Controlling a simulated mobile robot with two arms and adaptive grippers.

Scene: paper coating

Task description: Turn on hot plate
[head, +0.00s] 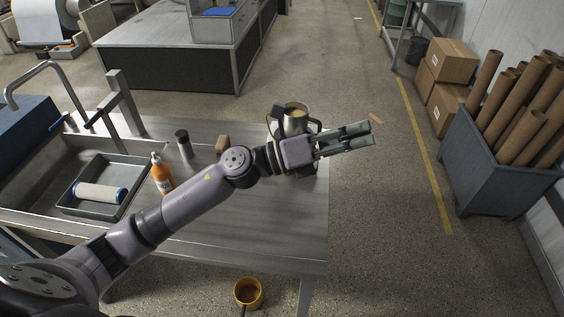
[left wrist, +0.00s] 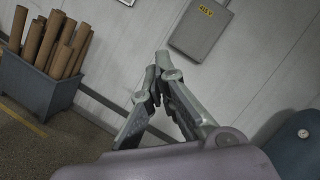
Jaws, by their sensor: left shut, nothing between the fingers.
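A metal pot (head: 293,121) with tan contents stands at the right end of the steel table (head: 270,225). The hot plate cannot be clearly made out; the area under and in front of the pot is largely covered by my left arm and gripper. My left gripper (head: 368,134) is shut and empty. It reaches across in front of the pot and points right, past the table's right edge. In the left wrist view the fingers (left wrist: 157,72) meet at their tips, with the wall behind them. My right gripper is not in view.
An orange bottle (head: 162,173), a dark-capped cylinder (head: 183,145) and a grey tray (head: 82,208) with a roller stand to the left. A yellow bucket (head: 248,293) is on the floor. A bin (head: 492,165) of cardboard tubes stands right. The table's front right is clear.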

